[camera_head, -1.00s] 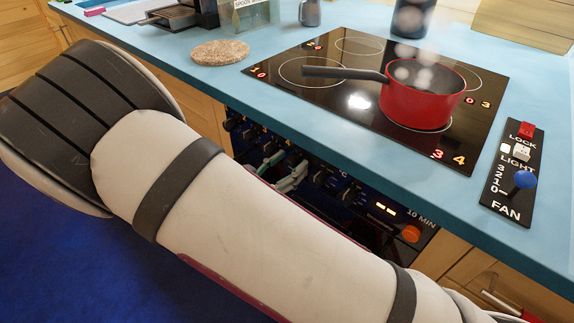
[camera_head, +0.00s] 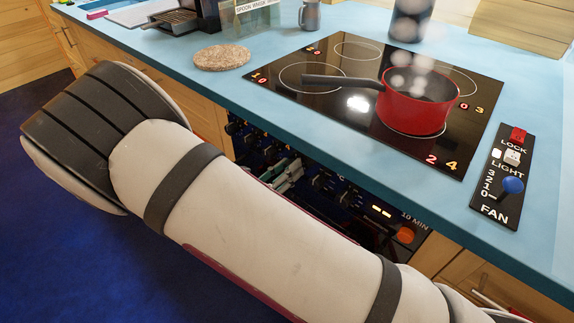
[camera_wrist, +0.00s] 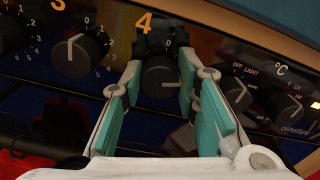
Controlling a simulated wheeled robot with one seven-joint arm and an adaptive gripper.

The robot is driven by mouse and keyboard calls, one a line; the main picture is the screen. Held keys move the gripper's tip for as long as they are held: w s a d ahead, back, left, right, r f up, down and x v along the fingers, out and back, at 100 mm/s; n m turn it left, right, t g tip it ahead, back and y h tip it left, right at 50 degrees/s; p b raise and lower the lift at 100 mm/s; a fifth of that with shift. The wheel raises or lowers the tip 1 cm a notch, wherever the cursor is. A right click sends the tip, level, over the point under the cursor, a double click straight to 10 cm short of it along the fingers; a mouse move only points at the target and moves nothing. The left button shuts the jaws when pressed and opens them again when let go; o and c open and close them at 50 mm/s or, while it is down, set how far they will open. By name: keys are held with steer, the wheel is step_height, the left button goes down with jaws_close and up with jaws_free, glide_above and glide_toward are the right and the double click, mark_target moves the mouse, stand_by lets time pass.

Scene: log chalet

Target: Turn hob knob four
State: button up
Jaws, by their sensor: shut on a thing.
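Hob knob four (camera_wrist: 160,80) is a dark round knob under an orange 4 in the wrist view. Its pale pointer line points right. My gripper (camera_wrist: 160,67) has its two teal-padded fingers on either side of the knob and is shut on it. In the head view my gripper (camera_head: 288,176) is at the control panel (camera_head: 330,188) below the counter edge, and my arm partly covers the panel. On the black hob (camera_head: 330,108), a red 2 shows beside the orange 4 near the front right corner.
A red pot (camera_head: 418,103) stands on the hob, steaming, with its handle pointing left. Knob three (camera_wrist: 82,52) sits left of knob four, and an oven dial (camera_wrist: 236,92) sits to its right. A switch plate (camera_head: 502,178) and a cork mat (camera_head: 222,57) lie on the counter.

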steer(key=shift+w+a+f+n+p, duration=0.1)
steer(key=shift+n+p, duration=0.95)
steer(key=shift+n, duration=2.6)
steer(key=shift+a+f+n+p, duration=0.1)
steer(key=shift+n+p, duration=0.95)
steer(key=shift+n, duration=2.6)
steer(key=o, duration=1.2)
steer(key=shift+c, duration=0.2)
steer(key=v, duration=1.2)
steer(key=shift+d, duration=0.1)
